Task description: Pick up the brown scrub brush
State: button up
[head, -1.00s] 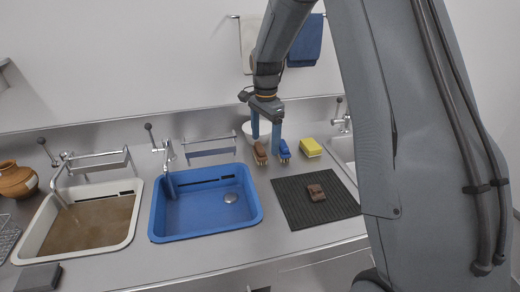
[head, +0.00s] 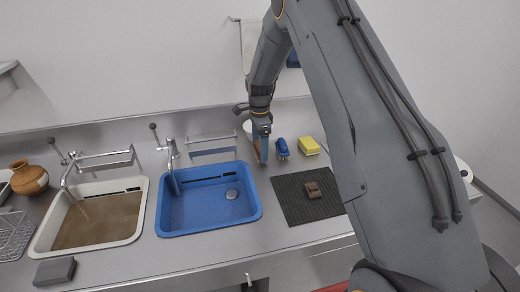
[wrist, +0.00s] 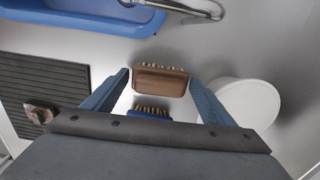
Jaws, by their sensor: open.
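The brown scrub brush (wrist: 160,82) lies in the wrist view with its pale bristles along the upper edge. My gripper (wrist: 159,84) is open, with one blue finger at each end of the brush; I cannot tell whether they touch it. In the head view my gripper (head: 263,156) is low over the counter, right of the blue basin, and hides the brown brush. A blue brush (head: 282,148) lies just right of it; it also shows in the wrist view (wrist: 150,114), partly hidden by my gripper body.
A yellow sponge (head: 309,145) lies right of the blue brush. A white bowl (wrist: 238,108) stands close to one finger. The blue basin (head: 190,229) is to the left. A dark ribbed mat (head: 318,211) with a brown sherd (head: 312,190) lies in front.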

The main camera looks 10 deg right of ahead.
jog(key=shift+f, duration=0.25)
jog(key=c, duration=0.8)
jog(key=shift+r, duration=0.1)
jog(key=shift+c, duration=0.2)
notch_tip(320, 180, up, 10)
jog(key=b, duration=0.3)
jog(key=shift+b, duration=0.3)
jog(key=shift+o, duration=1.4)
jog(key=shift+c, duration=0.8)
